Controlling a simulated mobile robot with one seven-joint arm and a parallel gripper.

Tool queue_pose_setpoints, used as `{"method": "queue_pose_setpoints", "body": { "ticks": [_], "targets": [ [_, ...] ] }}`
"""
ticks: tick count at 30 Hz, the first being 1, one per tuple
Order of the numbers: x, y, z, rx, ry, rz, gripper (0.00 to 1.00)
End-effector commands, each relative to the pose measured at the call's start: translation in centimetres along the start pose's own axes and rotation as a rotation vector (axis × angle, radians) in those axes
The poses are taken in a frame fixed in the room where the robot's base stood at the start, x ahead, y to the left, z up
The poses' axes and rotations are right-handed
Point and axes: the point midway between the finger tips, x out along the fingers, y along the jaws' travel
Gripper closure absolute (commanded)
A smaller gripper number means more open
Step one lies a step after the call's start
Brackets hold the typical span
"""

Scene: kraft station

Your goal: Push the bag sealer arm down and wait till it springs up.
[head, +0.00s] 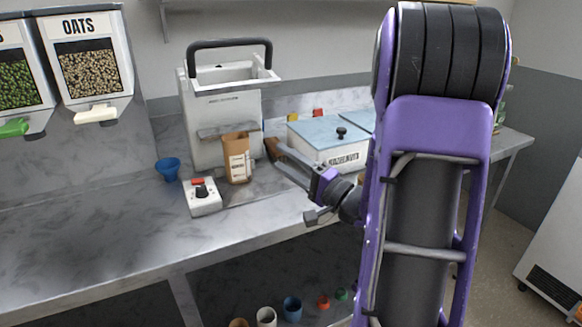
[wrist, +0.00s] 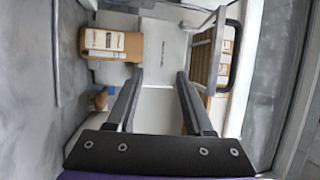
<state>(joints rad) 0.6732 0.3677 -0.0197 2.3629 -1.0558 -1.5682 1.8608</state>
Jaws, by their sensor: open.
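The bag sealer (head: 222,125) is a white machine standing at the back of the counter. Its arm, with a black handle (head: 230,44), is raised above the open top. In the wrist view the handle (wrist: 235,55) shows at the upper right. A brown kraft bag (head: 237,160) stands upright at the sealer's front; it also shows in the wrist view (wrist: 112,42) at upper left. My gripper (head: 278,154) is open and empty, to the right of the bag and well below the handle. In the wrist view its two fingers (wrist: 160,72) are apart, with pale surface between them.
A small white box with a dark knob (head: 202,196) and a blue funnel-like cup (head: 168,168) stand left of the bag. A white bin with a blue lid (head: 330,133) stands close behind my gripper. The left front counter is clear.

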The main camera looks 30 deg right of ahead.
Motion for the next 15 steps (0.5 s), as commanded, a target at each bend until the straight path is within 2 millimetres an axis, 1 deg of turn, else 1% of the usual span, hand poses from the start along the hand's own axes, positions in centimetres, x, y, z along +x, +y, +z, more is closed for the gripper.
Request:
{"method": "queue_pose_setpoints", "body": {
  "ticks": [6,15],
  "targets": [
    [-1.2,0.7,-0.1,0.001,0.001,0.001,0.48],
    [-1.4,0.8,0.0,0.001,0.000,-0.001,0.48]
  ]
}}
